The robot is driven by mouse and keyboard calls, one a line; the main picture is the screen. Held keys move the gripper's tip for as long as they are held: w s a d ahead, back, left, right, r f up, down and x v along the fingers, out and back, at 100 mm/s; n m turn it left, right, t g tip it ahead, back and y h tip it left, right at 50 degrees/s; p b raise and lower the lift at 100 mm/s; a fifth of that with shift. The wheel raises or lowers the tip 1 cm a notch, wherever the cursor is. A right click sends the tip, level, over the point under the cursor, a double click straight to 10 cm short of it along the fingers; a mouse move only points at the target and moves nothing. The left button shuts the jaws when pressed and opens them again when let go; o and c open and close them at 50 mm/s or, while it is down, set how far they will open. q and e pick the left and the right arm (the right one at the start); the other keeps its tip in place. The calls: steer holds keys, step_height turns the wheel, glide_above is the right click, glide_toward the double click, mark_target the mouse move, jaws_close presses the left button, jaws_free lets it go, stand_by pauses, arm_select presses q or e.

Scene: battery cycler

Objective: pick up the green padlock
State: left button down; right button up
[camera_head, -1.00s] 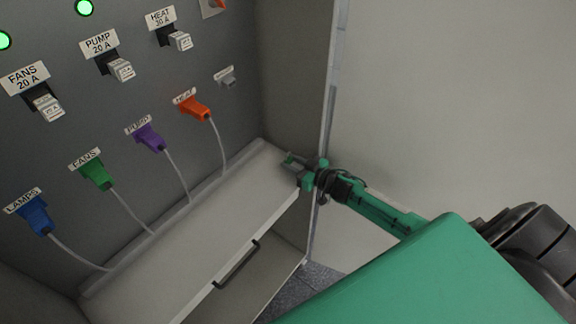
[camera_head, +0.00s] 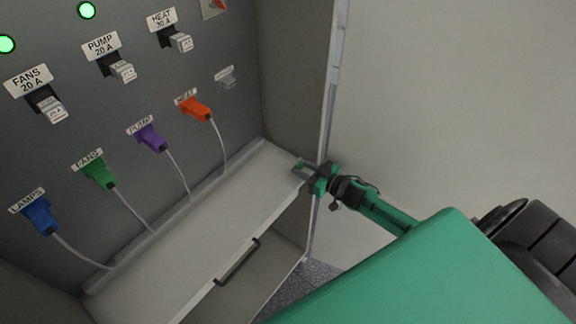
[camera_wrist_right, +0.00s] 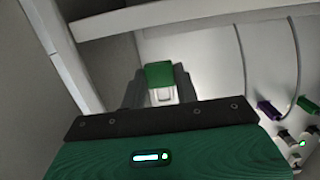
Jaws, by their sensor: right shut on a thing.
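The green padlock (camera_wrist_right: 160,74) shows in the right wrist view between the two dark fingers of my right gripper (camera_wrist_right: 158,88), with a pale metal part below its green body. In the head view the padlock is a tiny green spot (camera_head: 300,162) at the tips of my right gripper (camera_head: 303,168). The gripper is shut on it, over the right end of the light shelf. I cannot tell whether the padlock clears the shelf. My left gripper is not in view.
The grey panel carries blue (camera_head: 39,214), green (camera_head: 98,172), purple (camera_head: 150,138) and orange (camera_head: 196,109) plugs with hanging cables. Below the shelf (camera_head: 190,240) is a dark handle (camera_head: 237,262). The cabinet's side wall (camera_head: 328,100) stands close to my right gripper.

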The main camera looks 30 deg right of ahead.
steer(key=f+p+v, duration=0.1)
steer(key=p+v, duration=0.1)
steer(key=v, duration=0.5)
steer(key=shift+s+d, duration=0.15)
steer(key=shift+s, duration=0.2)
stand_by(0.4)
stand_by(0.4)
